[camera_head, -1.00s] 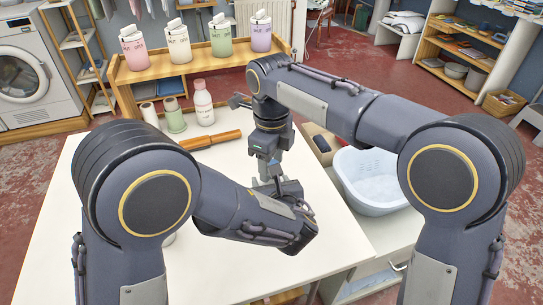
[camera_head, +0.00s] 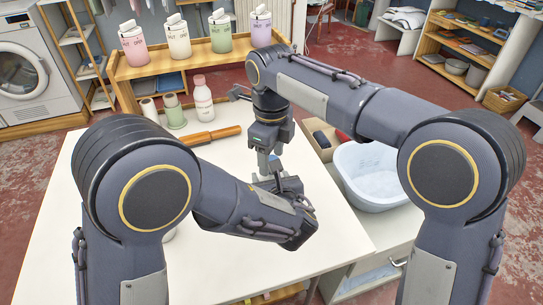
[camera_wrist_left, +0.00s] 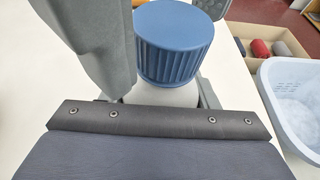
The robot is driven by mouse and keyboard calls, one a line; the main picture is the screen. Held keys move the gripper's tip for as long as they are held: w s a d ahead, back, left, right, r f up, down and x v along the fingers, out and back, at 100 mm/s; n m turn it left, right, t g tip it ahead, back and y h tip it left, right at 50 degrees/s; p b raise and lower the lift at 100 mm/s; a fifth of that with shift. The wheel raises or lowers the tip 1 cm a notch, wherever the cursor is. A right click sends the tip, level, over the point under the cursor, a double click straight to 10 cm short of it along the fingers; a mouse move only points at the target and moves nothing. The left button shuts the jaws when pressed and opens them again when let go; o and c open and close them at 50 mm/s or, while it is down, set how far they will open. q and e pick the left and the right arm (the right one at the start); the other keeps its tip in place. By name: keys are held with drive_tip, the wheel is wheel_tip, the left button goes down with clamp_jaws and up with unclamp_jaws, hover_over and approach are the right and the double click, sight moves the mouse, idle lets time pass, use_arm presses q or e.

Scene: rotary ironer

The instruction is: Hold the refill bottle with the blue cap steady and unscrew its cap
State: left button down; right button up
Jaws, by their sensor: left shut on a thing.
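The refill bottle's ribbed blue cap (camera_wrist_left: 175,45) fills the upper middle of the left wrist view. It sits on the pale bottle (camera_wrist_left: 165,95), mostly hidden below it. My left gripper (camera_wrist_left: 155,90) is shut around the bottle just under the cap, a grey finger on either side. In the head view my left gripper (camera_head: 280,186) is over the table, and my arm hides the bottle. My right gripper (camera_head: 266,163) points down close beside it. A grey part, probably its finger, shows beyond the cap in the wrist view. Its jaw opening is unclear.
A wooden rolling-pin-like object (camera_head: 212,135), a pink-capped bottle (camera_head: 203,103) and a green bottle (camera_head: 174,112) are at the white table's (camera_head: 115,200) back. Several labelled bottles line a wooden shelf (camera_head: 190,58). A blue-white basin (camera_head: 368,176) stands right.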

drive_tip(key=shift+r, duration=1.9)
use_arm(q)
drive_tip(key=shift+c, duration=2.2)
unclamp_jaws()
